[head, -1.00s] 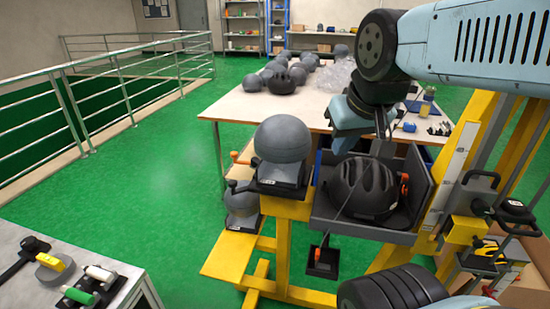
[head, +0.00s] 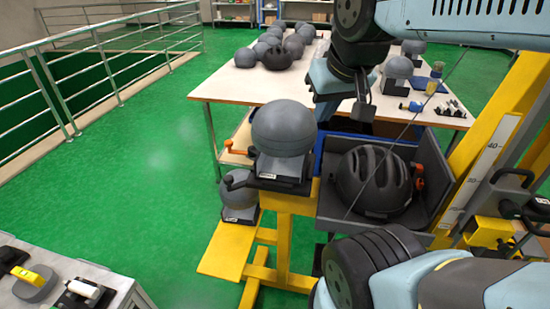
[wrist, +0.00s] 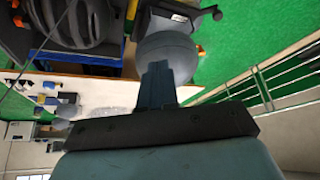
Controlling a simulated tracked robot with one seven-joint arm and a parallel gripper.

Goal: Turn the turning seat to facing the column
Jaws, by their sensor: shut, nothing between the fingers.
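A grey headform (head: 283,128) rests on a black seat (head: 284,175) on top of the yellow stand; I take this as the turning seat, though its exact facing is hard to tell. The headform also shows in the wrist view (wrist: 165,48), partly behind my fingers. The yellow column (head: 500,112), with a white scale, slants up at the right. My gripper (head: 363,110) is shut and empty, up and to the right of the headform, above the tray. In the wrist view its fingers (wrist: 158,82) point towards the headform, with no clear contact.
A black helmet (head: 373,181) lies in the grey tray (head: 440,186) between seat and column. A lower grey headform (head: 239,190) sits on the stand's left. The table (head: 235,88) behind holds several headforms. Green floor (head: 150,170) is free at left, beyond a side bench (head: 95,272).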

